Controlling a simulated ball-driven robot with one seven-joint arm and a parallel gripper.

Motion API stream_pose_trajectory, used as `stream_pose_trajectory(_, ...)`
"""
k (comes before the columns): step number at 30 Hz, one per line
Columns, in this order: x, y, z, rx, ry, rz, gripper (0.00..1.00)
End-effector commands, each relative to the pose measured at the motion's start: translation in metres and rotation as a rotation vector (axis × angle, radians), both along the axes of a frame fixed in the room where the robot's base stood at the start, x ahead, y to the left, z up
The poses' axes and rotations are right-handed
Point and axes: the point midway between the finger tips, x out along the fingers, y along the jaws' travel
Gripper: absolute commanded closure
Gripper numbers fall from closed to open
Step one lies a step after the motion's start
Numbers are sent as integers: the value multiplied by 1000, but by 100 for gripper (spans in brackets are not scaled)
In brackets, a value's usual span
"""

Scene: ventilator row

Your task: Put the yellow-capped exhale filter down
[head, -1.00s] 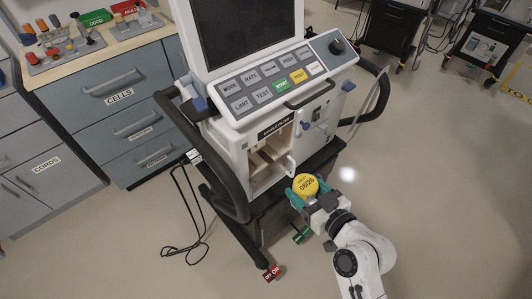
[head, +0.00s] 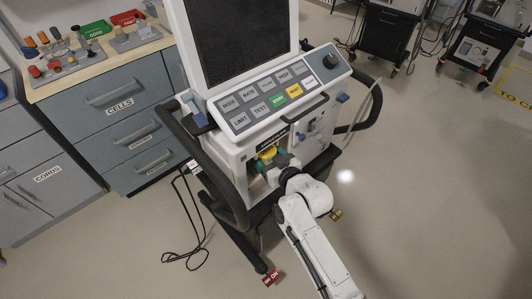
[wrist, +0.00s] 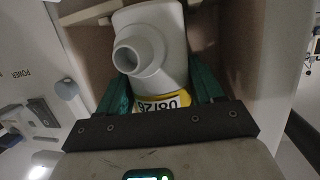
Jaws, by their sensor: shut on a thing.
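The yellow-capped exhale filter (head: 268,154) is between the teal fingers of my gripper (head: 270,158), at the mouth of the open bay in the ventilator's front. In the wrist view the filter's white body and side port (wrist: 150,45) point away from me, and its yellow cap (wrist: 165,102) with printed digits sits close to the palm. My gripper (wrist: 160,92) is shut on the filter. The ventilator (head: 232,145) stands upright on its cart. The bay walls (wrist: 222,40) show around the filter. My arm hides part of the bay, and I cannot tell whether the filter touches its floor.
The ventilator's black side handles (head: 208,170) flank the bay. A button panel (head: 280,95) is above it. Cables (head: 180,225) lie on the floor at left. A drawer cabinet (head: 115,95) with green and red trays stands behind left.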

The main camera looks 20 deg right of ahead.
Motion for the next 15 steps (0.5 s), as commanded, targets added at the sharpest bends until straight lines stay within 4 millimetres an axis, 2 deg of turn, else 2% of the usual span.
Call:
stream_pose_trajectory(2,8,2,4,-2,-5,2,64)
stream_pose_trajectory(15,6,1,-3,2,-9,0,64)
